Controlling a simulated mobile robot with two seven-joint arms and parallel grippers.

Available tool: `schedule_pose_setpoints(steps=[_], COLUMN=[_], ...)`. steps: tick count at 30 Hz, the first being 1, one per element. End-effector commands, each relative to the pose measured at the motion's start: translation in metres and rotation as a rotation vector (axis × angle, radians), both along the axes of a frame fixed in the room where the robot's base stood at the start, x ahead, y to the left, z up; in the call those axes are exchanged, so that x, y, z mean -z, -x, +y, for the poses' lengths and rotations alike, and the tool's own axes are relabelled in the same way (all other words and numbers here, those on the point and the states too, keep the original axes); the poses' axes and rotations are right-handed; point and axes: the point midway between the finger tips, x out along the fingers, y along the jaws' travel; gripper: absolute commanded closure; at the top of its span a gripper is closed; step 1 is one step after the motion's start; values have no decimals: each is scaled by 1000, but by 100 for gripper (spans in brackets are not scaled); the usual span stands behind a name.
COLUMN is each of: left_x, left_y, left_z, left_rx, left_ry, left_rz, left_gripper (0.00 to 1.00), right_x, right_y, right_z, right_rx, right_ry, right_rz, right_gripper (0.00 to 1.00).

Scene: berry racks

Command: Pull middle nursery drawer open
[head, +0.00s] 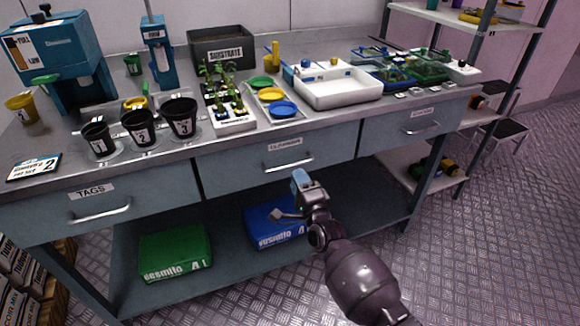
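The middle drawer (240,168) is a grey-blue front under the bench top, with a white label and a silver bar handle (289,163). Its front looks flush with the drawers beside it, so it appears shut. My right gripper (291,198) is just below and in front of this handle, apart from it as far as I can see. Its two fingers are spread, one up near the drawer's lower edge and one lower in front of the blue bag, with nothing between them. My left gripper is not in view.
The TAGS drawer (140,190) is at left and another labelled drawer (415,125) at right. A green bag (175,253) and a blue bag (270,232) lie on the lower shelf. Pots, seedlings and a white tray (340,93) crowd the bench top. Floor at front right is clear.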

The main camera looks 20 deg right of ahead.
Motion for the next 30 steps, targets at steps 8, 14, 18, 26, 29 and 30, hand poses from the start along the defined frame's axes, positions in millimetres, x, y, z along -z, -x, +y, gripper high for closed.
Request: schedule_pose_setpoints(steps=[8,14,18,26,29,30], left_x=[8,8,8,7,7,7], left_y=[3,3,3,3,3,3], left_z=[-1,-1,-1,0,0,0], left_rx=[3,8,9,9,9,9], left_ry=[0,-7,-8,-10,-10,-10], left_rz=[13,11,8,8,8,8], left_gripper=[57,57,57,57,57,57], right_x=[-4,-8,-10,-10,-10,-10], right_y=[-39,-54,-58,-58,-58,-58], right_z=[2,2,2,2,2,2], right_rx=[-1,0,0,0,0,0], right_ry=[1,1,1,2,2,2], right_rz=[4,3,2,1,1,1], right_gripper=[64,64,64,67,82,88])
